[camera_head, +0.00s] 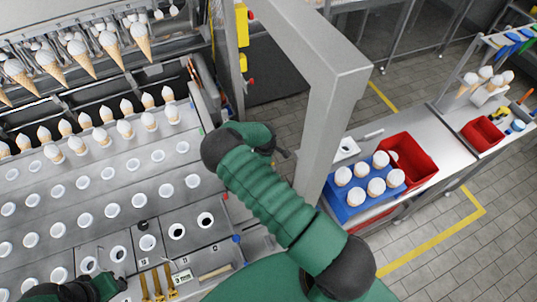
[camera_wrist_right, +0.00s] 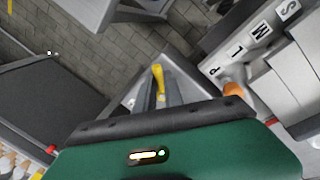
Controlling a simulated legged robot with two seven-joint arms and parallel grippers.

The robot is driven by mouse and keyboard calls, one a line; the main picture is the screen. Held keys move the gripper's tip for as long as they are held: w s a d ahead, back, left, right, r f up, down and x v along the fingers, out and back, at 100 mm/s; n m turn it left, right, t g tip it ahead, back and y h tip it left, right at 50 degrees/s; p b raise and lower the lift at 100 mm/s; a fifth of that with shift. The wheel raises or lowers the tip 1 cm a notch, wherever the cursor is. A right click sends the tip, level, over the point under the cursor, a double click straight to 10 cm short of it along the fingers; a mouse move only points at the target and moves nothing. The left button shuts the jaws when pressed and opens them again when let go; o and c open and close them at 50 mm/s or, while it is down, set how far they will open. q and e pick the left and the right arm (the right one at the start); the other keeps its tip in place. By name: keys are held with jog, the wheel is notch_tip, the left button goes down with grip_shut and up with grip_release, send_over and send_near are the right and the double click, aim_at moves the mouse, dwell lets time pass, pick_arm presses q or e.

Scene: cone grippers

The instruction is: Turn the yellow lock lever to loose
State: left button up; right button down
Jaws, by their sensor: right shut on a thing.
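The yellow lock lever (camera_wrist_right: 157,76) shows in the right wrist view, upright between the fingers of my right gripper (camera_wrist_right: 163,97). The gripper is shut on it. In the head view my right gripper (camera_head: 278,149) is beside the machine's right side, and the lever is hidden there behind my green arm. The lever's lock markings do not show clearly. My left gripper (camera_head: 105,287) is at the bottom left of the head view, above the front of the machine's deck. Its fingers are too dark and cropped to tell open from shut.
A deck (camera_head: 130,190) with rows of round holes and several cones fills the left. A grey post (camera_head: 335,90) stands right of my right arm. A blue tray (camera_head: 355,203) with white-topped cones and a red bin (camera_head: 410,160) sit on the right counter. An orange knob (camera_wrist_right: 236,91) is near the lever.

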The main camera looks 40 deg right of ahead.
jog(key=shift+w+a+r+m, duration=0.15)
jog(key=shift+r+m, duration=0.05)
jog(key=shift+m, duration=0.7)
jog(key=shift+a+f+m+g, duration=0.1)
jog(key=shift+a+m+g, duration=0.15)
jog(key=shift+m, duration=0.75)
jog(key=m, duration=0.2)
jog(key=m+b, duration=0.1)
jog(key=m, duration=0.1)
jog(key=shift+a+g+b, duration=0.3)
jog(key=shift+a+g, duration=0.05)
jog(key=shift+a, duration=0.05)
jog(key=shift+w+a+m+b, duration=0.1)
jog(key=shift+a+m+b, duration=0.2)
jog(key=shift+m, duration=0.6)
jog(key=shift+d, duration=0.1)
jog(key=c, duration=1.6)
grip_release()
jog(key=shift+o, duration=0.7)
